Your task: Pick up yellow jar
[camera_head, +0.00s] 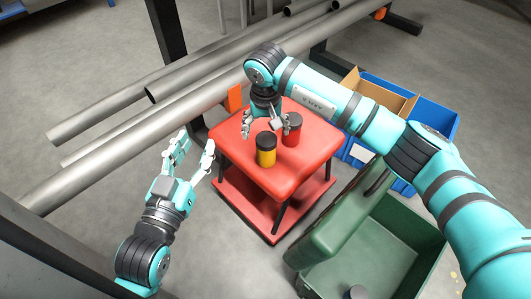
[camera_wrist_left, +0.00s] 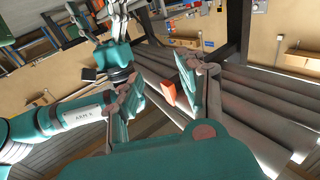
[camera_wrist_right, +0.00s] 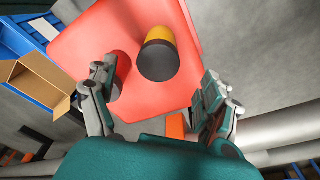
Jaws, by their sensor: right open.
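The yellow jar (camera_head: 266,157) with a black lid stands upright on the red stool's top (camera_head: 300,172). In the right wrist view the yellow jar (camera_wrist_right: 160,36) shows lid first, a little ahead of the fingertips and between their lines. My right gripper (camera_head: 264,127) is open and empty, just behind the jar; in its wrist view (camera_wrist_right: 158,90) the fingers are spread wide, apart from the jar. My left gripper (camera_head: 196,149) is open and empty, left of the stool and away from the jar.
A red jar (camera_head: 292,134) stands close behind and right of the yellow jar, partly hidden by my finger in the right wrist view (camera_wrist_right: 122,68). Grey pipes (camera_head: 140,130) lie behind. A green bin (camera_head: 410,235) and blue crates (camera_head: 432,118) are at right.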

